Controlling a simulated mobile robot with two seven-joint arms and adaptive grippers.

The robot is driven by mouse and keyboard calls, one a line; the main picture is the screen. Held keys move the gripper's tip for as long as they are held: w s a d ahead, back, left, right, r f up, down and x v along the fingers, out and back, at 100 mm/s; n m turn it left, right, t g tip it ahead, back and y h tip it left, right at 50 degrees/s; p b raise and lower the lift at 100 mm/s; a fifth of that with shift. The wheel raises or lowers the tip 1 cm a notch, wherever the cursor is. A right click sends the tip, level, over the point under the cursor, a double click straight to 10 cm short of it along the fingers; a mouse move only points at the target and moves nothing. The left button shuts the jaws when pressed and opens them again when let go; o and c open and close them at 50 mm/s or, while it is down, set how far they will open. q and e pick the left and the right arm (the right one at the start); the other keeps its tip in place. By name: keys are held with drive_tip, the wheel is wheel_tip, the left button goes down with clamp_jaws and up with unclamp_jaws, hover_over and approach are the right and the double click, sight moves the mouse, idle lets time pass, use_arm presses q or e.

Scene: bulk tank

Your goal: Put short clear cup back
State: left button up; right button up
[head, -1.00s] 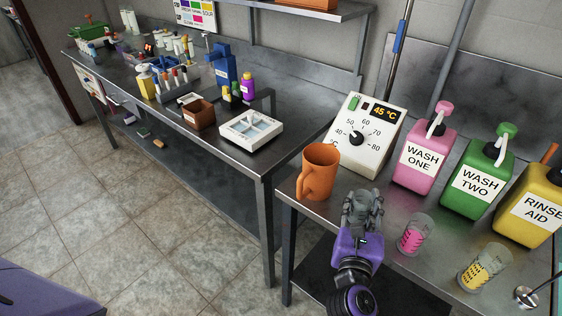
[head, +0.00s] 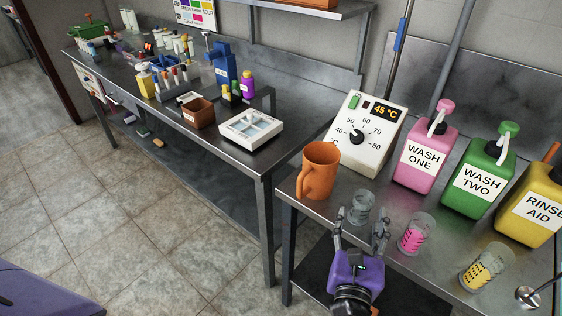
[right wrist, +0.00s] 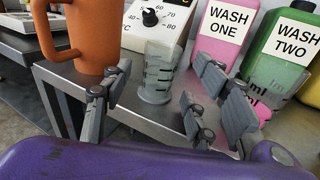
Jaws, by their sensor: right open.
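The short clear cup (head: 361,207) stands upright on the steel counter, between the orange mug and the cup with pink markings. It also shows in the right wrist view (right wrist: 158,75), with grey graduation marks. My right gripper (head: 359,232) is open at the counter's front edge, just in front of the cup. In the right wrist view its fingers (right wrist: 165,98) are spread, with the cup beyond them; I see no contact. My left gripper is not in view.
An orange mug (head: 318,172) stands close left of the cup. A pink-marked cup (head: 415,234) and a yellow-marked cup (head: 486,267) stand to the right. Behind are a temperature dial box (head: 362,134) and pump jugs, including pink WASH ONE (head: 425,160).

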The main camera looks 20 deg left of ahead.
drive_tip(key=shift+s+d+n, duration=0.85)
drive_tip(key=shift+s+n, duration=0.15)
drive_tip(key=shift+s, duration=2.55)
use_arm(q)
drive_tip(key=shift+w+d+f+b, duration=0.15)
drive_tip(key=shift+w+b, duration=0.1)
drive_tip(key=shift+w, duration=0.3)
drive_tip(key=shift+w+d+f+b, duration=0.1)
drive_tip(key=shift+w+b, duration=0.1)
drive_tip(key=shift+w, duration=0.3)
use_arm(e)
drive_tip(key=s+d+f+n+g, duration=0.3)
drive_tip(key=s+d+f+n, duration=0.3)
drive_tip(key=s+f+n, duration=0.3)
drive_tip(key=s+d+f+n+g+h, duration=0.1)
drive_tip(key=s+d+f+n+g, duration=0.3)
drive_tip(key=s+f+n, duration=0.6)
drive_tip(key=s+d+f+n+g+h, duration=0.1)
drive_tip(key=s+d+f+n+g, duration=0.2)
drive_tip(key=s+d+f+n, duration=0.5)
wheel_tip(320, 180, down, 2)
drive_tip(key=s+n, duration=0.1)
drive_tip(key=n, duration=0.6)
drive_tip(key=shift+s+d+f, duration=0.2)
drive_tip(key=shift+s+d, duration=0.1)
drive_tip(key=shift+s, duration=0.05)
